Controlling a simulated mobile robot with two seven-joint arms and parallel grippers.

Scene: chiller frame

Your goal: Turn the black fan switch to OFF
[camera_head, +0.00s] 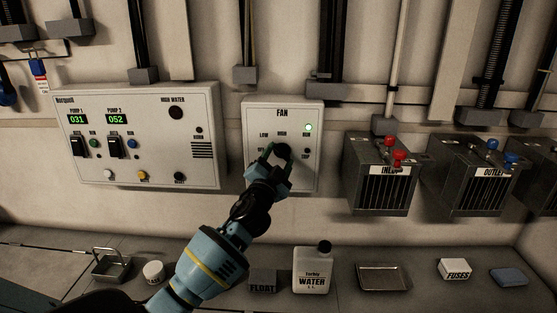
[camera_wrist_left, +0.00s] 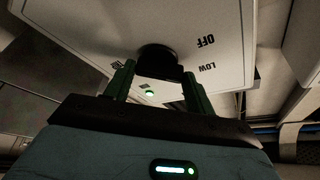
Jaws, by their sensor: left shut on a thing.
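The fan panel (camera_head: 312,165) is a white box on the wall labelled FAN, with LOW, HIGH and RUN markings and a lit green lamp (camera_head: 308,127). Its black fan switch (camera_head: 283,150) is a round knob, partly hidden by my left gripper (camera_head: 273,150). My left gripper is shut on the knob, one finger at each side. In the left wrist view the knob (camera_wrist_left: 158,60) sits between the fingers (camera_wrist_left: 158,85), with OFF and LOW upside down at the right and the green lamp lit. I cannot tell which mark the knob points to. My right gripper is not in view.
A white pump panel (camera_head: 205,178) hangs left of the fan panel. Grey boxes labelled INLET (camera_head: 380,190) and OUTLET (camera_head: 470,190) jut out at the right. The shelf below holds a water bottle (camera_head: 312,272), a float block (camera_head: 262,280), a metal tray (camera_head: 382,277) and a fuses box (camera_head: 454,268).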

